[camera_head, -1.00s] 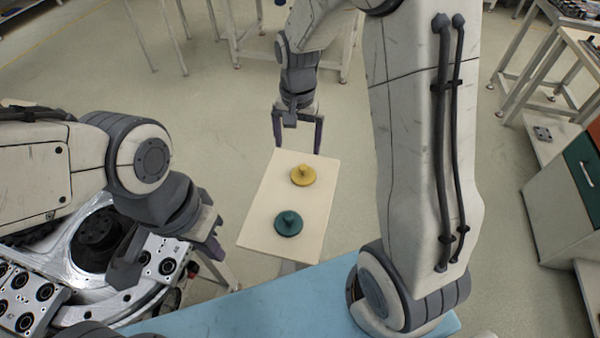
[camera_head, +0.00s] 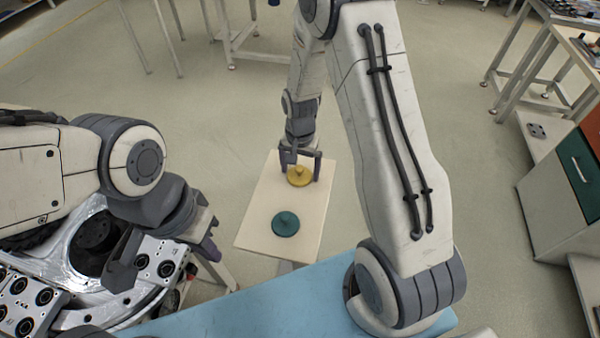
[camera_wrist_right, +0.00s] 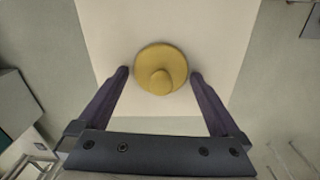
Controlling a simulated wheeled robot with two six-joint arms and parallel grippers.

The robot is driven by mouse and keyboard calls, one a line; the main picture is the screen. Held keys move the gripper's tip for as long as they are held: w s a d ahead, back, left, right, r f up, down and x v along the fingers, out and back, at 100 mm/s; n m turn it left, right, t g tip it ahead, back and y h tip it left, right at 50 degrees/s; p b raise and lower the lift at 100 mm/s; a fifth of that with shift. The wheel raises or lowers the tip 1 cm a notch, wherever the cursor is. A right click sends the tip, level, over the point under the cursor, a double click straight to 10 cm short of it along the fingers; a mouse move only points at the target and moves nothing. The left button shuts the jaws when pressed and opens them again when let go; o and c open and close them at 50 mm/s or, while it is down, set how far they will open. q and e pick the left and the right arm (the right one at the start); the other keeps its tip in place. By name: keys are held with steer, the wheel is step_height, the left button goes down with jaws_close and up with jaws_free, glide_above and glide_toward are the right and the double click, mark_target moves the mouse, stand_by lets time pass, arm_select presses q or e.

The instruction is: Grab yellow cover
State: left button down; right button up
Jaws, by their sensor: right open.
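The yellow cover (camera_head: 300,177) is a round disc with a small knob, on the far part of a pale board (camera_head: 262,238). In the right wrist view the yellow cover (camera_wrist_right: 161,69) shows between and slightly ahead of the fingertips. My right gripper (camera_head: 301,178) is open around the far side of the cover, with no visible contact; in the right wrist view its fingers (camera_wrist_right: 160,74) stand apart on both sides. A teal cover (camera_head: 286,223) lies nearer on the same board. My left gripper (camera_head: 212,238) is at the left, its fingers partly hidden, beside the silver machine.
A blue surface (camera_head: 270,300) lies in front of the board. A silver machine part (camera_head: 95,240) with black round fittings stands at the left. A cabinet with a teal drawer (camera_head: 580,168) and metal tables are at the right.

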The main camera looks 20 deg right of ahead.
steer(key=c, duration=1.1)
steer(key=shift+r, duration=0.1)
